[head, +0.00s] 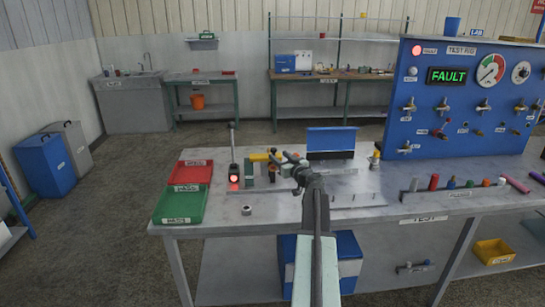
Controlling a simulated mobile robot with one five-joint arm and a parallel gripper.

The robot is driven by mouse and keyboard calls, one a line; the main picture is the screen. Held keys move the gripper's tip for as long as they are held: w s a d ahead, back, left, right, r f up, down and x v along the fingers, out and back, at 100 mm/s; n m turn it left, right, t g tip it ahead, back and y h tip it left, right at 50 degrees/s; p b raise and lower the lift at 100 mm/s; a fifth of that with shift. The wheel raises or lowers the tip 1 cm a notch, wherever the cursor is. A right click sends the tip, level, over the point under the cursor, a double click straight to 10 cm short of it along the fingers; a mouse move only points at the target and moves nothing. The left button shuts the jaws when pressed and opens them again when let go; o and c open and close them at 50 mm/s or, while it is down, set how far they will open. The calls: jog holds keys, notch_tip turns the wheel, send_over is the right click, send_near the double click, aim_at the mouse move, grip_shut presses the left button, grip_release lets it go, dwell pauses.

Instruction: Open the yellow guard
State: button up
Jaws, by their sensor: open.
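A small yellow part (260,157), which looks like the yellow guard, stands on the test bench at the left of the fixture plate. It is small in the head view, and I cannot tell its lid position. My gripper (285,159) is open at the end of my dark arm, just right of the yellow part. It seems to hold nothing. The gripper partly hides what lies behind it, and I cannot tell whether it touches the yellow part.
A box with a red light and upright lever (233,175) stands left of the yellow part. Red (193,172) and green (180,204) trays lie further left. A blue upright board (331,140) stands behind. The blue test rig panel (462,95) reads FAULT.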

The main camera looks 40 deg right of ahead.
aim_at(275, 150)
jog(key=x, duration=0.3)
jog(key=d+x, duration=0.1)
jog(key=x, duration=0.3)
jog(key=shift+w+d+r, duration=0.15)
grip_shut()
dwell(1.2)
